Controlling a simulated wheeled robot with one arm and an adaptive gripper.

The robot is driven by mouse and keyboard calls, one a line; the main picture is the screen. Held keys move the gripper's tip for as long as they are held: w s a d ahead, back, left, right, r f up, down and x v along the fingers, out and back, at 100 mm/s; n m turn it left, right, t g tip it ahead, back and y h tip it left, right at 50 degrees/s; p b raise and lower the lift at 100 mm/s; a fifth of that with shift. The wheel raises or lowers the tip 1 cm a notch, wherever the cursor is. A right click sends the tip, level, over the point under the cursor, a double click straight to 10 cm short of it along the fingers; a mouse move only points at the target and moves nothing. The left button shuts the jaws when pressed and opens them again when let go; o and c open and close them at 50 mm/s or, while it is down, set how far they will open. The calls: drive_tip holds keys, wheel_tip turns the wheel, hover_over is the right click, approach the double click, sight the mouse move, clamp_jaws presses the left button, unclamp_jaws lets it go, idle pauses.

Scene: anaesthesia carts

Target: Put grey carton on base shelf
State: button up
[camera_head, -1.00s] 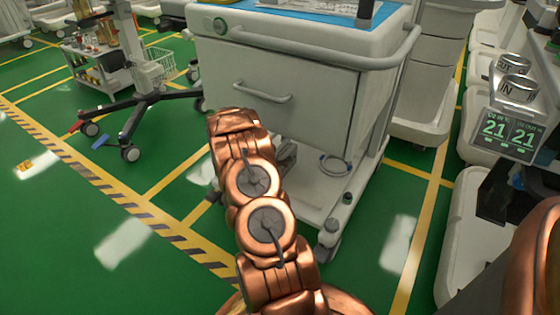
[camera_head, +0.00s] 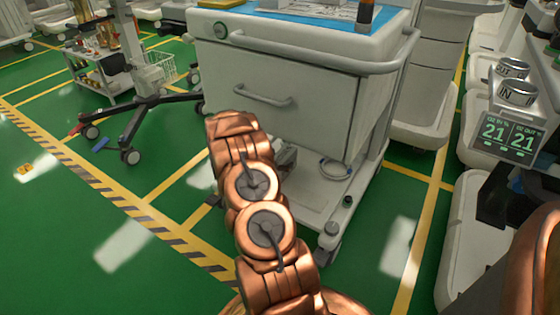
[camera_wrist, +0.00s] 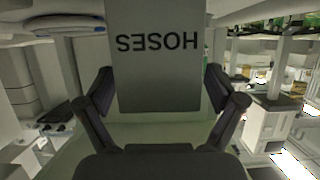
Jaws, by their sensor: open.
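The grey carton (camera_wrist: 158,65), marked HOSES, shows upside down in the wrist view and runs off the top edge. My gripper (camera_wrist: 160,92) has its two dark fingers spread on either side of it, with visible gaps, so it is open. In the head view my copper arm reaches under the cart's drawer cabinet and hides most of the gripper and the carton. The base shelf (camera_head: 318,207) is the pale low deck of the white cart. I cannot tell whether the carton's bottom touches the shelf.
A coiled hose (camera_head: 335,168) lies on the base shelf to the right of my arm. The drawer cabinet (camera_head: 285,95) hangs above the shelf. A monitor (camera_head: 512,135) stands at the right. Open green floor lies at the left.

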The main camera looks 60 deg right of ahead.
drive_tip(key=p+v, duration=0.5)
drive_tip(key=v, duration=0.6)
drive_tip(key=w+a+r+n+t+y, duration=0.2)
drive_tip(key=w+a+r+t+y, duration=0.1)
drive_tip(key=w+a, duration=0.45)
drive_tip(key=w+a+r+n+t+y, duration=0.25)
drive_tip(key=w+a, duration=0.35)
drive_tip(key=a, duration=0.3)
drive_tip(key=s+a+r+n+y, duration=0.15)
drive_tip(key=a+r+y, duration=0.25)
drive_tip(key=a, duration=0.6)
drive_tip(key=a+r+n+y, duration=0.3)
drive_tip(key=a+r, duration=0.1)
drive_tip(key=a, duration=0.6)
drive_tip(key=s+a+r+n+g+y, duration=0.2)
drive_tip(key=s+a+r+n, duration=0.1)
drive_tip(key=s+a, duration=0.3)
drive_tip(key=s+a+r+n+g+y, duration=0.1)
drive_tip(key=s+a+r+n, duration=0.15)
drive_tip(key=s+a, duration=0.4)
drive_tip(key=s+d+r+n+g+h, duration=0.1)
drive_tip(key=s+r+g, duration=0.2)
drive_tip(key=s, duration=0.9)
drive_tip(key=s+d+r+n+g+h, duration=0.1)
drive_tip(key=s+d+r+n+g, duration=0.1)
drive_tip(key=s, duration=1.1)
drive_tip(key=shift+s+d+r+g, duration=0.2)
drive_tip(key=shift+s+r+g, duration=0.15)
drive_tip(key=shift+r+g, duration=0.25)
drive_tip(key=shift+r, duration=0.1)
